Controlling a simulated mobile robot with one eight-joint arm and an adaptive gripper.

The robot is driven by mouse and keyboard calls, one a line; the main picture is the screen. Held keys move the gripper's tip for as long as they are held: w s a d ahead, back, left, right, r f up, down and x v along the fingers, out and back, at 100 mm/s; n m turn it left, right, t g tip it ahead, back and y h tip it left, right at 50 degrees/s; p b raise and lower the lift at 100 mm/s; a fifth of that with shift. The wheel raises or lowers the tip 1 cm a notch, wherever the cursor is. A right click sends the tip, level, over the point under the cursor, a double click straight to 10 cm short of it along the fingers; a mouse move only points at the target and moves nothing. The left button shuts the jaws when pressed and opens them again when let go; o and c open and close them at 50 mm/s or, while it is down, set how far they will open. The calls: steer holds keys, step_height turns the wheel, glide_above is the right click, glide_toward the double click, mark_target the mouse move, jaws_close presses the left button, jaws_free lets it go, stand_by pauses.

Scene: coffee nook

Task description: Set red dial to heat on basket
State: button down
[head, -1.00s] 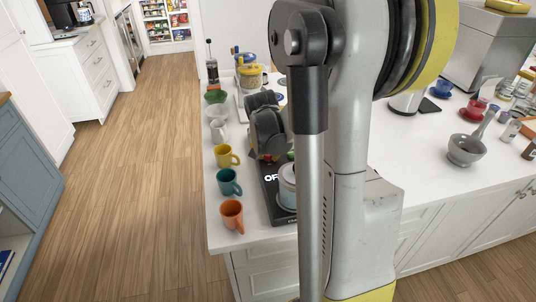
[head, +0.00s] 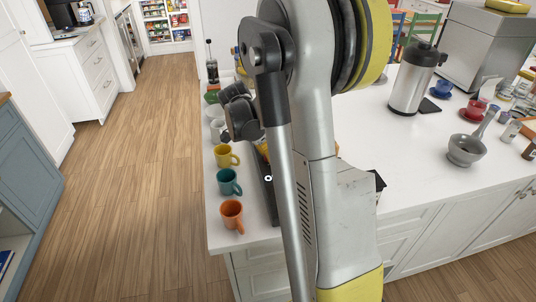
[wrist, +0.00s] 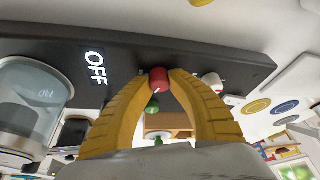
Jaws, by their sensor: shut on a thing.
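The red dial (wrist: 158,79) shows in the wrist view on the black face of a machine (wrist: 215,58), with a small white mark on it. My gripper (wrist: 158,76) has its yellow fingertips shut on the dial, one on each side. A white display text reading OFF (wrist: 95,67) shows on the panel to the left of the dial. In the head view my arm hides most of the machine and the dial. Only a dark strip of the machine (head: 267,190) shows there. I cannot make out the dial's settings or the word basket.
A white knob (wrist: 213,80) is right of the dial, and a clear jar-like vessel (wrist: 40,105) is left. Yellow (head: 226,156), teal (head: 229,182) and orange (head: 231,215) mugs line the counter's left edge. A steel flask (head: 411,82) and grey mortar (head: 465,149) stand to the right.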

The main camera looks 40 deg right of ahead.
steer(key=shift+m, duration=0.6)
steer(key=c, duration=1.2)
jaws_free()
steer(key=v, duration=1.2)
steer(key=shift+w+d, duration=0.15)
steer(key=shift+w, duration=0.1)
